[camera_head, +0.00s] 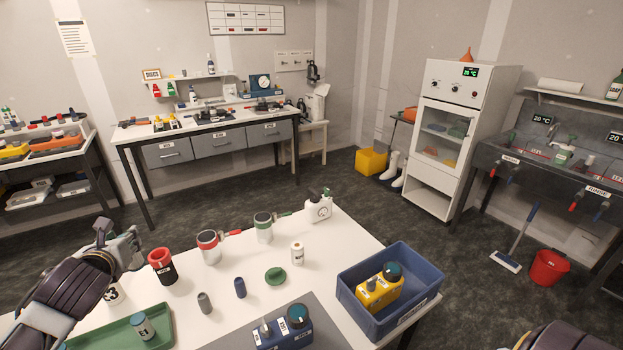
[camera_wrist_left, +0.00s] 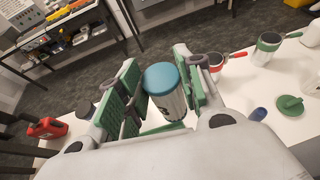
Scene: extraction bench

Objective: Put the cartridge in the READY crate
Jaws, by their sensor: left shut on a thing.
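My left gripper (camera_wrist_left: 160,95) is shut on a white cylinder with a teal lid and dark marks, which I take as the cartridge (camera_wrist_left: 168,98). The cylinder stands between the two green-padded fingers, lid toward the camera. In the head view my left gripper (camera_head: 122,248) is above the left part of the white table; a white piece with black marks below it may be the same cylinder. The blue crate (camera_head: 362,305), probably the READY crate, is on the table's right side; its label is unreadable. It holds a yellow device (camera_head: 378,292). My right gripper is out of view.
Between gripper and crate stand a red-rimmed black cup (camera_head: 161,266), two handled canisters, a white bottle (camera_head: 297,253), small grey and blue cylinders and a green disc (camera_head: 275,276). A green tray (camera_head: 165,336) and a blue device (camera_head: 285,333) are in front.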

